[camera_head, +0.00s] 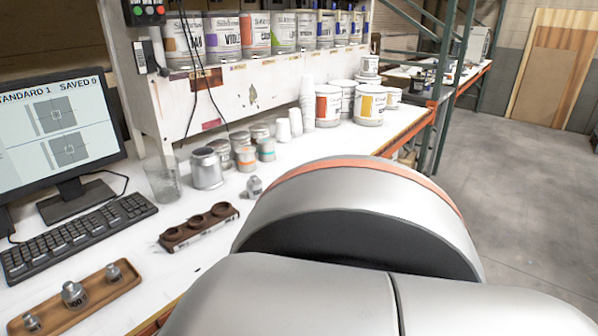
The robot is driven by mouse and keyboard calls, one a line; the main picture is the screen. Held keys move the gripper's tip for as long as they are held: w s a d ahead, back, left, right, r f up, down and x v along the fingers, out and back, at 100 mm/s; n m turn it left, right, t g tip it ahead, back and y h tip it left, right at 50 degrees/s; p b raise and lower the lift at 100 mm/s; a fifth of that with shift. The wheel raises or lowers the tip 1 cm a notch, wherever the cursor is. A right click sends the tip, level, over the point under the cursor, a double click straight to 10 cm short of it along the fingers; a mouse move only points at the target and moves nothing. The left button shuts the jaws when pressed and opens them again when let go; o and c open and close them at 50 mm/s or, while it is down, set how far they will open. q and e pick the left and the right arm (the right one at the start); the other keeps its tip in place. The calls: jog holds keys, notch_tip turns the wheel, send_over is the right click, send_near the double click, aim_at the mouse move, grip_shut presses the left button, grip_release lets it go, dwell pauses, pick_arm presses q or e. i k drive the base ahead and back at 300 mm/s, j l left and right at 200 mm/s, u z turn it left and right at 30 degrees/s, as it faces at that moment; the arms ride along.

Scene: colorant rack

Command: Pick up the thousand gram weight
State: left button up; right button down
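A long wooden tray (95,303) lies at the lower left of the white table, with metal weights on it. The biggest one there, a knobbed weight (73,294), has a dark label ending in zeros; its full number is not legible. A smaller weight (113,272) sits behind it, and another small weight (32,322) sits in front. A separate grey knobbed weight (254,187) stands on the table beside a brown holder (199,228) with round recesses. I cannot tell for sure which one is the thousand gram weight. Neither gripper shows; my own arm fills the lower right.
A keyboard (78,236) and a monitor (61,143) stand at the left. A clear beaker (163,184), a metal can (206,168) and several small jars stand behind the holder. Paint cans (369,106) and stacked cups (307,102) are further back.

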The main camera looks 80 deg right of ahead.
aim_at(254, 186)
jog(key=z, duration=2.2)
jog(key=i+l+u, duration=0.1)
jog(key=l, duration=0.25)
jog(key=i+l+u, duration=0.1)
jog(key=l, duration=0.3)
jog(key=i+l+u, duration=0.1)
jog(key=i+l, duration=0.15)
jog(key=i+l+u, duration=0.1)
jog(key=l, duration=0.4)
jog(key=i+l+u, duration=0.1)
jog(key=l, duration=0.3)
